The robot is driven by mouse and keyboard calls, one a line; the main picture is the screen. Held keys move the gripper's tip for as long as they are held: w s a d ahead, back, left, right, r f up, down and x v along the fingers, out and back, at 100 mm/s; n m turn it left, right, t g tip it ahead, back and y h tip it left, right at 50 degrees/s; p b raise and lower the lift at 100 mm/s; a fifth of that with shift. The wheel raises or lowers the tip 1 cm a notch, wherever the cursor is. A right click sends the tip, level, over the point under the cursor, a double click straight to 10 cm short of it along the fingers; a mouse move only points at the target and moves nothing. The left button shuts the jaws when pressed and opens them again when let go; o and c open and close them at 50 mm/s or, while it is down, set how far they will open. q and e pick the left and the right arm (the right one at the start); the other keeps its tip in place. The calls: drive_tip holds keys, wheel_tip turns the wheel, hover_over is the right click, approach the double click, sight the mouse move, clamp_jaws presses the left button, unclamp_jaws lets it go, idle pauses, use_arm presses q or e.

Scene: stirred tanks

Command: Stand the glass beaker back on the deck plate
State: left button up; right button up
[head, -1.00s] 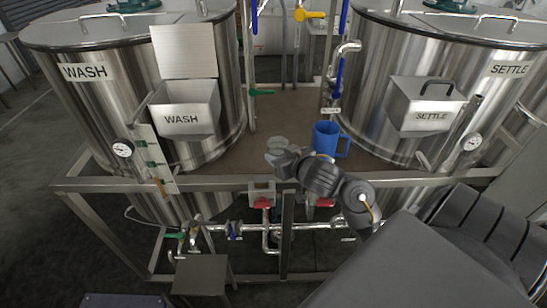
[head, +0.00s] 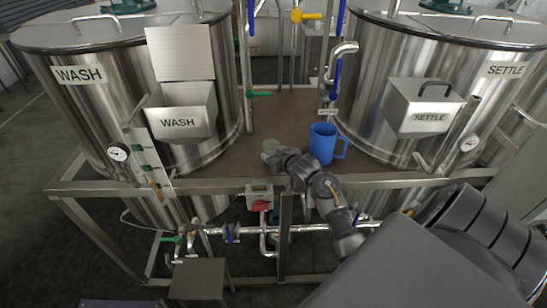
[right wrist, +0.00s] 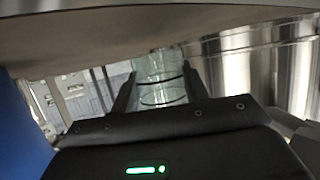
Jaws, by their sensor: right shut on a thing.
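The clear glass beaker (head: 269,146) shows faintly in the head view, over the front middle of the brown deck plate (head: 285,112). My right gripper (head: 274,155) is shut on it at the deck's front edge. In the right wrist view the beaker (right wrist: 160,78) sits between my two dark fingers, with dark rings across its glass. The brown deck surface (right wrist: 90,35) fills the top of that view. I cannot tell whether the beaker's base touches the deck. My left gripper is not in view.
A blue jug (head: 323,143) stands on the deck just right of the gripper. The WASH tank (head: 105,110) is at left and the SETTLE tank (head: 375,85) at right. A metal rail (head: 225,186) runs along the deck front. Bare deck lies behind the beaker.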

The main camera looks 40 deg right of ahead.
drive_tip(key=shift+s+f+p, duration=0.1)
drive_tip(key=shift+f+p, duration=0.2)
drive_tip(key=shift+f, duration=0.5)
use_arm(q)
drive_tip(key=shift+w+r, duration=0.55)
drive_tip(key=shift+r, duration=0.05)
use_arm(e)
drive_tip(key=shift+f, duration=0.15)
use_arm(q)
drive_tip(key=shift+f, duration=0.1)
use_arm(e)
drive_tip(key=shift+f, duration=0.1)
drive_tip(key=o, duration=1)
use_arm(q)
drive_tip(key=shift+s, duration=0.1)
use_arm(e)
drive_tip(key=shift+o, duration=0.2)
drive_tip(key=shift+r, duration=0.2)
drive_tip(key=shift+s, duration=0.45)
use_arm(q)
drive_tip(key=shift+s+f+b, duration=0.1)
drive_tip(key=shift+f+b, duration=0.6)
drive_tip(key=shift+b, duration=0.2)
use_arm(e)
drive_tip(key=v, duration=1.1)
drive_tip(key=shift+a+r, duration=0.15)
